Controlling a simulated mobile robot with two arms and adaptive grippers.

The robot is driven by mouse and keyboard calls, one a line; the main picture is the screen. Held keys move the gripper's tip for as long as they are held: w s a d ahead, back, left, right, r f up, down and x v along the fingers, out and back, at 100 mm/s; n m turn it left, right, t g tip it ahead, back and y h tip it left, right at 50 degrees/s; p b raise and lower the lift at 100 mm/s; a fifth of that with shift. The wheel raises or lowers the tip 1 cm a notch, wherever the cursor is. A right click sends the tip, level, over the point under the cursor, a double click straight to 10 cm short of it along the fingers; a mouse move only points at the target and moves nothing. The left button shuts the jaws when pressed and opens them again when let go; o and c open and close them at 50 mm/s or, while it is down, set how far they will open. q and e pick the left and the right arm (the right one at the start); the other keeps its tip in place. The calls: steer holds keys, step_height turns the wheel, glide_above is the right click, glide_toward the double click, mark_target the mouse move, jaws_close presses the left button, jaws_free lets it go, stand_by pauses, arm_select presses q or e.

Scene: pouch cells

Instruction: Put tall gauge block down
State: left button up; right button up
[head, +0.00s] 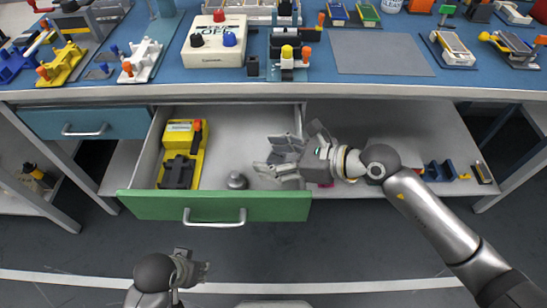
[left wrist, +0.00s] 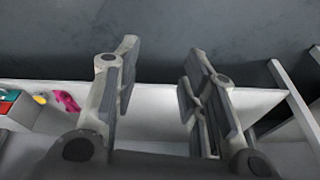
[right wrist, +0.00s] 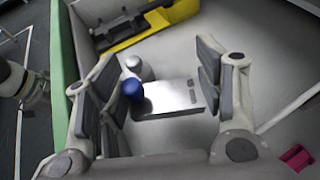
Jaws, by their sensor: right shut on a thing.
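My right gripper (head: 285,158) reaches over the right part of the open drawer. In the right wrist view its fingers (right wrist: 160,95) are on either side of a silver rectangular block (right wrist: 175,97), the tall gauge block, and are shut on it. A blue knob (right wrist: 131,86) shows at the block's left end. I cannot tell whether the block touches the drawer floor. In the head view the fingers mostly hide it. My left gripper (head: 190,268) is in front of the drawer, low over the floor. In the left wrist view its fingers (left wrist: 158,85) are apart and empty.
The drawer has a green front (head: 265,207) and holds a yellow device (head: 182,150) at left and a small grey weight (head: 237,181). The drawer floor between them is clear. The blue bench top (head: 290,88) above carries many fixtures. A shelf (head: 425,135) lies to the right.

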arm_select(q)
steer(key=shift+r, duration=0.15)
steer(key=shift+s+r, duration=0.1)
steer(key=shift+r, duration=0.25)
arm_select(e)
steer(key=shift+f, duration=0.2)
arm_select(q)
steer(key=shift+r, duration=0.2)
arm_select(e)
steer(key=shift+f, duration=0.1)
steer(key=shift+f+b, duration=0.3)
steer(key=shift+b, duration=0.1)
steer(key=o, duration=1)
steer(key=shift+c, duration=0.2)
arm_select(q)
steer(key=shift+v, duration=0.95)
steer(key=shift+a, duration=0.15)
